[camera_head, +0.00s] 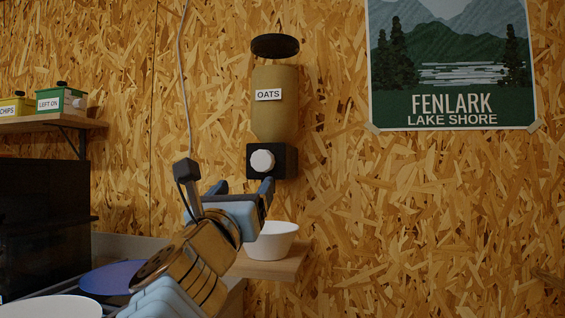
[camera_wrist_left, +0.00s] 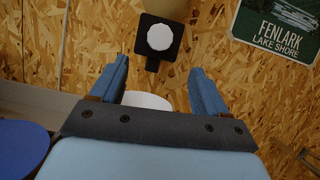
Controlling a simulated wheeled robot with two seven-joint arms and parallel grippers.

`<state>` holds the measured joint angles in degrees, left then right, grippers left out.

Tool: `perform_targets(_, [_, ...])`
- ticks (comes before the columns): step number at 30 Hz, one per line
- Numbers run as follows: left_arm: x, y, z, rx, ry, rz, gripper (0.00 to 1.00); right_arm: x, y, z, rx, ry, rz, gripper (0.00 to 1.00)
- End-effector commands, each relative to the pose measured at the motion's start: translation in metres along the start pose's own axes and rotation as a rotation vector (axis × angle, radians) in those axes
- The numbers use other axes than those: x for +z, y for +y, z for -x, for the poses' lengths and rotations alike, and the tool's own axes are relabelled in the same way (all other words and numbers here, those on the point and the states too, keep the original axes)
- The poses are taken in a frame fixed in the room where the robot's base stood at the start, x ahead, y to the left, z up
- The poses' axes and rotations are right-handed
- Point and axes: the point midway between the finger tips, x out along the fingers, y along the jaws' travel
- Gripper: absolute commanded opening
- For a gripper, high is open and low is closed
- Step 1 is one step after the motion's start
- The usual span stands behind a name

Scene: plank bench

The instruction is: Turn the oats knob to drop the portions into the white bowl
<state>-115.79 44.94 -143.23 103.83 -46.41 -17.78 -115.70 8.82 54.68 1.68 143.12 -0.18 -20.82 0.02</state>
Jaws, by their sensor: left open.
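The oats dispenser (camera_head: 273,112) hangs on the wall, a tan container labelled OATS with a dark lid. Its white knob (camera_head: 262,161) sits on the black base and also shows in the left wrist view (camera_wrist_left: 160,37). The white bowl (camera_head: 274,240) stands on a small wooden shelf below the dispenser. It is partly hidden by my gripper in the left wrist view (camera_wrist_left: 147,100). My left gripper (camera_head: 245,186) is open and empty, just below and in front of the knob, apart from it. In the left wrist view the fingers point up toward the knob. My right gripper is not in view.
The small wooden shelf (camera_head: 275,265) juts from the wall under the bowl. A blue plate (camera_head: 110,277) and a white round dish (camera_head: 52,307) lie at the lower left. A dark box (camera_head: 45,240) stands behind them, under a shelf with tins. The wall at right is clear below the poster.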

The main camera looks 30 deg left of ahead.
Motion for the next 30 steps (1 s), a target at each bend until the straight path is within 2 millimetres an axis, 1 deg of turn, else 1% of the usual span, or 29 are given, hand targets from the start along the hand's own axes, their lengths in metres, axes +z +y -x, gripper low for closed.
perform_targets(1, [0.002,0.002,-0.013,0.002,0.002,0.002,0.75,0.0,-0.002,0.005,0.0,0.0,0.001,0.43])
perform_targets(6, [0.003,0.002,-0.054,0.003,0.002,0.002,0.75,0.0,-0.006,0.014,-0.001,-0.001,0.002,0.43])
perform_targets(9, [0.003,0.002,-0.075,0.003,0.001,0.002,0.75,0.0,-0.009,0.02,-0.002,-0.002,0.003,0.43])
perform_targets(13, [0.003,0.001,-0.096,0.002,0.001,0.001,0.75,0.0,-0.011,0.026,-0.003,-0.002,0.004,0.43])
perform_targets(18, [0.001,0.001,-0.109,0.001,0.0,0.002,0.75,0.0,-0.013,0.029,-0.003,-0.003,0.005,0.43])
perform_targets(27, [0.0,0.0,-0.11,0.0,0.0,0.002,0.75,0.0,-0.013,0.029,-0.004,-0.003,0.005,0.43])
perform_targets(29, [0.0,0.0,-0.11,0.0,0.0,0.001,0.66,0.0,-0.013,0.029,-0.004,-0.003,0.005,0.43])
perform_targets(30, [0.0,0.0,-0.11,0.0,0.0,0.001,0.6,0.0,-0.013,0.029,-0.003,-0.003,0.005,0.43])
